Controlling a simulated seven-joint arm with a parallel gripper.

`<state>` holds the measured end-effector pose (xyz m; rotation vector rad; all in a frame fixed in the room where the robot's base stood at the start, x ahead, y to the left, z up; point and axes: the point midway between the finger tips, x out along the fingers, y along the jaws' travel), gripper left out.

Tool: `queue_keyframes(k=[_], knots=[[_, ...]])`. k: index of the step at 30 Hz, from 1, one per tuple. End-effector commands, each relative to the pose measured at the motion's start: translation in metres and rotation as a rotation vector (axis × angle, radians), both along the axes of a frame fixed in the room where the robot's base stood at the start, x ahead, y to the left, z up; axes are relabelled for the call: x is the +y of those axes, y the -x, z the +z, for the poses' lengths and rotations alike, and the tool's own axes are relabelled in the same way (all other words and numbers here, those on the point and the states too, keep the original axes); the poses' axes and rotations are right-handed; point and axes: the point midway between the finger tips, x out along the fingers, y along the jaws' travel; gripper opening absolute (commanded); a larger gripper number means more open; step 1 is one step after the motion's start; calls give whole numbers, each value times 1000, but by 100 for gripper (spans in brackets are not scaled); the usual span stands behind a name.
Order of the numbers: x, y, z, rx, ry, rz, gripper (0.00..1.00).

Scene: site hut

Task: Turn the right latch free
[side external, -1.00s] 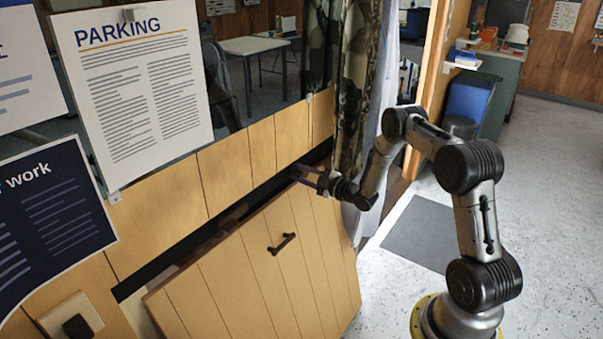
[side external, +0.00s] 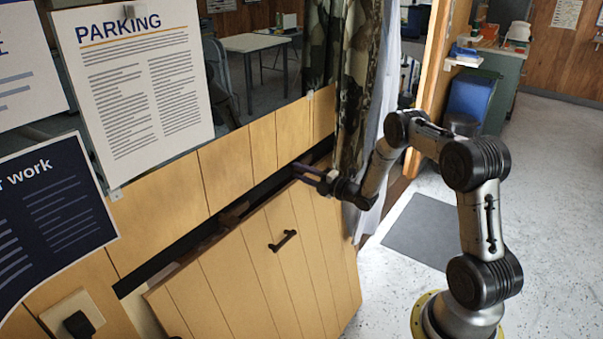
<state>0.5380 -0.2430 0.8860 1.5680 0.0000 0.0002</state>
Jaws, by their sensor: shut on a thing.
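My gripper (side external: 298,173) is at the upper right corner of a wooden plank panel (side external: 215,277), beside the dark slot above the panel. Its two fingers point left toward the wall. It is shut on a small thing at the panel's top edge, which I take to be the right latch. The latch is mostly hidden by the fingers, so its angle cannot be told. The panel leans out from the wall at the top and has a black handle (side external: 283,241) on its front.
A camouflage curtain (side external: 352,90) hangs close behind my gripper. A parking notice (side external: 135,85) and a dark poster (side external: 50,225) are on the wall at left. A grey mat (side external: 422,232) lies on the floor.

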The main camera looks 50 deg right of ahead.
Motion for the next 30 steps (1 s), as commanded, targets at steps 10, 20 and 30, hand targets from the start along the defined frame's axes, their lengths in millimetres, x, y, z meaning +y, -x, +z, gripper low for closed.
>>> queue_keyframes(k=[10, 20, 30], knots=[[0, 1, -2, 5, 14, -1, 0], [0, 1, -1, 3, 13, -1, 44], [-1, 27, 0, 2, 12, -4, 44]])
